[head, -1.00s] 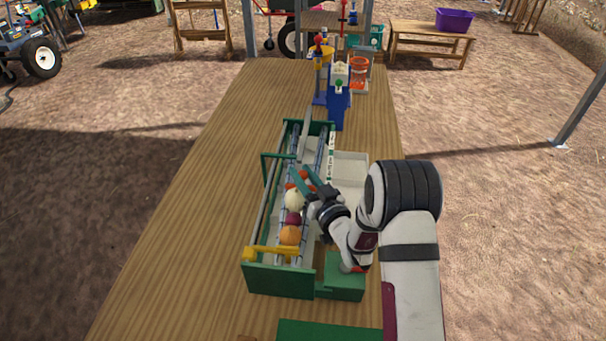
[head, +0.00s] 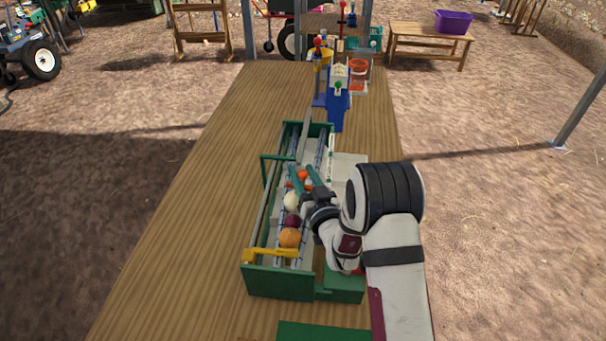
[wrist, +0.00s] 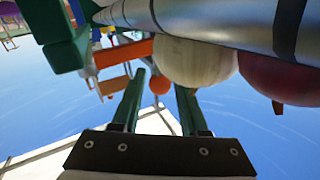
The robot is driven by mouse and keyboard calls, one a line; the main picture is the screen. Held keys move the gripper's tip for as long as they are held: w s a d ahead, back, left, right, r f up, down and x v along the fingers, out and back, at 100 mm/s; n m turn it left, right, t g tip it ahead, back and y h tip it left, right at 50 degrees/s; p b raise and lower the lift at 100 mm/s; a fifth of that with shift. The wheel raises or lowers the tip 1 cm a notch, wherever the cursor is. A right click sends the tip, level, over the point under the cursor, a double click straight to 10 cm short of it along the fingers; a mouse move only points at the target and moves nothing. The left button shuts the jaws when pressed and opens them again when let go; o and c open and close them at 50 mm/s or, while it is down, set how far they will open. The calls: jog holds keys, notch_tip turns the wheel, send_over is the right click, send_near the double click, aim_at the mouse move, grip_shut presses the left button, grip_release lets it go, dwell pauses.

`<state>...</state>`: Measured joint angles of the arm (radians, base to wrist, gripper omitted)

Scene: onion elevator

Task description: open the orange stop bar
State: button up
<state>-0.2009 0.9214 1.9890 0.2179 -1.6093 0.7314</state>
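My gripper (head: 301,170) is over the middle of the green-framed conveyor, its two teal fingers apart. In the wrist view the fingers (wrist: 160,98) are open with nothing clamped between them. An orange bar-like piece (wrist: 125,53) shows beyond the left finger's tip, apparently apart from it; I cannot tell for sure that it is the stop bar. A small orange ball (wrist: 160,85) shows between the fingertips, farther off. In the head view, orange bits (head: 303,175) show between the fingers, partly hidden. A yellow-orange bar (head: 270,253) lies across the conveyor's near end.
A white ball (head: 291,201), a dark red ball (head: 292,221) and an orange ball (head: 289,238) lie in a row on the conveyor (head: 281,281). A metal rail (wrist: 210,22) passes close above the fingers. The wooden table (head: 190,240) is clear at left.

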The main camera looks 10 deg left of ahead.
jog(key=shift+o, duration=1)
